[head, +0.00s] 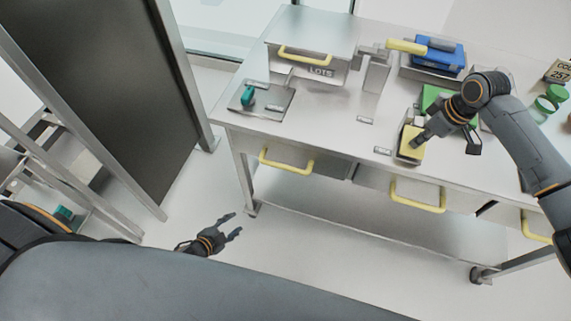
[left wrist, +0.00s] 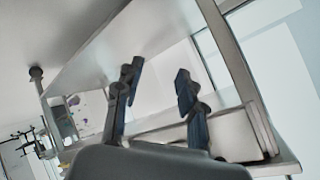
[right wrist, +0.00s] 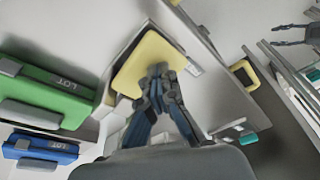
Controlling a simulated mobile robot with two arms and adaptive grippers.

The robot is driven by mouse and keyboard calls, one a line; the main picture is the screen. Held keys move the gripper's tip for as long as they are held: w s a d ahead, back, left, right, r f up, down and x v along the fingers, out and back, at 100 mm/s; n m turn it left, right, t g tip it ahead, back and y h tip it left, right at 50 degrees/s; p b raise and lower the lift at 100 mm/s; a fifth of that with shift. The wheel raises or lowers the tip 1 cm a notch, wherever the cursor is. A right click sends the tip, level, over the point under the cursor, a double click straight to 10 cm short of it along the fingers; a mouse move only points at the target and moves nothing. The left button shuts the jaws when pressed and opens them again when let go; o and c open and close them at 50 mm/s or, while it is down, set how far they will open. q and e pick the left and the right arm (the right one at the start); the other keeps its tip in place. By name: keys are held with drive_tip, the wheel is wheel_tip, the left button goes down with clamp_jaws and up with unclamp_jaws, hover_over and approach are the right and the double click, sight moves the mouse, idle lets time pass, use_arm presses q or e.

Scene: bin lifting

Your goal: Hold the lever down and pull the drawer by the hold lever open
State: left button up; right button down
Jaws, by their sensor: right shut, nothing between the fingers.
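A yellow pad (head: 411,144), which looks like the hold lever, sits near the front edge of the metal table. My right gripper (head: 419,143) is shut and empty, its fingertips at the pad. In the right wrist view the closed fingertips (right wrist: 158,72) lie over the yellow pad (right wrist: 143,62) and seem to touch it. Below the tabletop are a middle drawer with a yellow handle (head: 418,208), a left drawer handle (head: 286,170) and a right handle (head: 537,236). The drawers look shut. My left gripper (head: 233,226) is open and empty, low in front of the table; its fingers show in the left wrist view (left wrist: 157,78).
On the table stand a LOTS box (head: 310,69), a teal knob (head: 248,96), a yellow-tipped lever (head: 407,46), a blue box (head: 438,58), a green box (right wrist: 48,90) and green-lidded jars (head: 548,99). A dark panel (head: 110,80) stands at left. Floor by my left gripper is clear.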

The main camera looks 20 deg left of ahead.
use_arm(q)
drive_tip(key=w+d+r+m+t+h, duration=0.2)
drive_tip(key=w+r+m+h, duration=0.4)
drive_tip(key=r, duration=0.5)
drive_tip(key=m+g+h, duration=0.1)
drive_tip(key=m+h, duration=0.2)
drive_tip(key=m, duration=0.5)
approach(285, 167)
drive_tip(key=x, duration=1)
drive_tip(key=shift+w+f, duration=0.15)
drive_tip(key=shift+f, duration=0.25)
clamp_jaws()
drive_tip(key=shift+a, duration=0.1)
